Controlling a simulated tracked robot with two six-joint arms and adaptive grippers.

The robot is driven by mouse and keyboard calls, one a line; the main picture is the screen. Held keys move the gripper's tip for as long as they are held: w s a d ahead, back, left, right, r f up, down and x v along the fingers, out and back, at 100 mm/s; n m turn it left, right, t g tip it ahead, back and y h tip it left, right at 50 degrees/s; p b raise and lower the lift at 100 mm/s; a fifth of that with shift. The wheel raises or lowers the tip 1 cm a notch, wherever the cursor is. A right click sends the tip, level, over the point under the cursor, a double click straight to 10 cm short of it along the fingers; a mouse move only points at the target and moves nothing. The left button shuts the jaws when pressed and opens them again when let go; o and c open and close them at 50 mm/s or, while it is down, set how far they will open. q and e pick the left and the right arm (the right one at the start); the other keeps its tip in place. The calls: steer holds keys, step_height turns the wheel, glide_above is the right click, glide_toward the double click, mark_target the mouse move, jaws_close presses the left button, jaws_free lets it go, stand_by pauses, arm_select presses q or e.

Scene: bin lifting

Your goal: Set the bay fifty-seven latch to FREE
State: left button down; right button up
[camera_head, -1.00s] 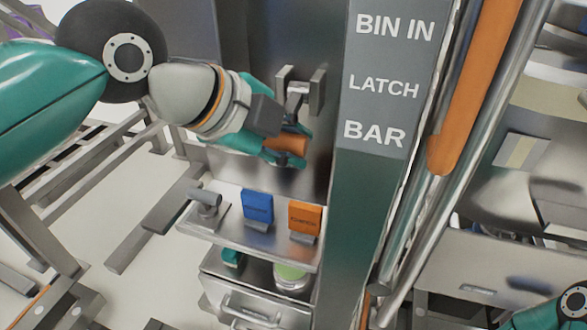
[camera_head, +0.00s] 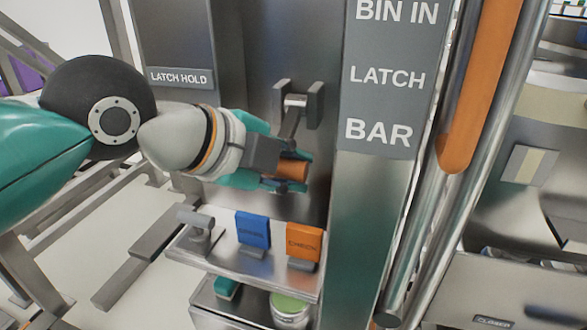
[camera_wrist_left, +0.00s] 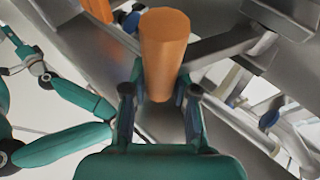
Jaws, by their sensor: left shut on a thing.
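The latch is a grey lever (camera_head: 290,128) hung from a bracket (camera_head: 314,106) on the metal panel, with an orange cylindrical grip (camera_head: 293,171) at its lower end. The lever points down. My left gripper (camera_head: 285,172) is shut on the orange grip, coming from the left. In the left wrist view the orange grip (camera_wrist_left: 164,50) stands between the two fingers (camera_wrist_left: 160,98), and the lever arm runs off to the right. A plate reading LATCH HOLD (camera_head: 180,78) is on the panel at upper left. I see no FREE mark. My right gripper is not in view.
A shelf (camera_head: 225,262) below the gripper holds a blue block (camera_head: 253,230), an orange block (camera_head: 304,242) and a grey fitting (camera_head: 197,224).

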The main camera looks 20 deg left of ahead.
arm_select(q)
steer(key=c, duration=1.1)
jaws_free()
steer(key=shift+f, duration=0.3)
steer(key=shift+c, duration=0.2)
steer(key=shift+o, duration=1.3)
steer(key=shift+r, duration=0.1)
steer(key=shift+a+r, duration=0.1)
steer(key=shift+s+r, duration=0.1)
steer(key=shift+r, duration=0.05)
steer(key=v, duration=1.1)
steer(key=shift+s+a, duration=0.1)
steer(key=shift+s, duration=0.05)
